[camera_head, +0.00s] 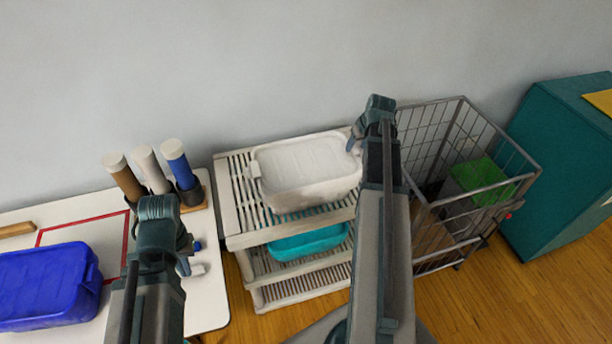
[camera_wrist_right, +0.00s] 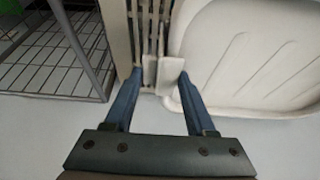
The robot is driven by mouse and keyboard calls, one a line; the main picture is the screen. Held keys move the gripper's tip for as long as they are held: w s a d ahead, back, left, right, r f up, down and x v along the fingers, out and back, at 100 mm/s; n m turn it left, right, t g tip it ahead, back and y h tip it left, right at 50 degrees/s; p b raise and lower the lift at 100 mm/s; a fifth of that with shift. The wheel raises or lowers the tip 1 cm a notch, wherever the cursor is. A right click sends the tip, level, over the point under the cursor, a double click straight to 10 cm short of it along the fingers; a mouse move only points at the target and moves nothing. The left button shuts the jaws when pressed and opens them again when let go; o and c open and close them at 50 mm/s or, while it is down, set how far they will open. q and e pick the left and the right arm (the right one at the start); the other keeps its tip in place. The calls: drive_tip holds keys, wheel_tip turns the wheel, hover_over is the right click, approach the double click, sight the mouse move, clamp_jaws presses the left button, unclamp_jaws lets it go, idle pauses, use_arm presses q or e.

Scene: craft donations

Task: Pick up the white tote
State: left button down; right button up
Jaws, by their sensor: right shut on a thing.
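The white tote (camera_head: 305,168) sits upright on the top tier of the white slatted rack. A handle tab shows at its left end. My right gripper (camera_head: 355,142) is at its right end, where the arm partly hides the rim. In the right wrist view, the jaws (camera_wrist_right: 157,88) are on either side of the pale handle tab of the white tote (camera_wrist_right: 250,55) and shut on it. My left gripper (camera_head: 188,262) is over the right edge of the white table; its fingers are mostly hidden, so its opening is unclear.
A teal tote (camera_head: 308,243) lies on the rack's (camera_head: 240,222) lower tier. A wire cart (camera_head: 470,215) stands close on the right, with a teal cabinet (camera_head: 550,150) beyond. The white table (camera_head: 65,212) at left holds a blue bin (camera_head: 45,288) and several upright tubes (camera_head: 150,170).

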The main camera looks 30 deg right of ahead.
clamp_jaws()
drive_tip(key=shift+r, duration=0.1)
drive_tip(key=shift+r+p, duration=1.75)
drive_tip(key=shift+p, duration=0.1)
drive_tip(key=shift+s+a, duration=0.3)
drive_tip(key=shift+a, duration=0.3)
drive_tip(key=s+a, duration=0.2)
drive_tip(key=a, duration=0.2)
drive_tip(key=s+a+r+p, duration=0.1)
drive_tip(key=s+a, duration=0.1)
drive_tip(key=a, duration=0.3)
drive_tip(key=s+a, duration=0.2)
drive_tip(key=a, duration=0.2)
drive_tip(key=shift+s+a+r, duration=0.15)
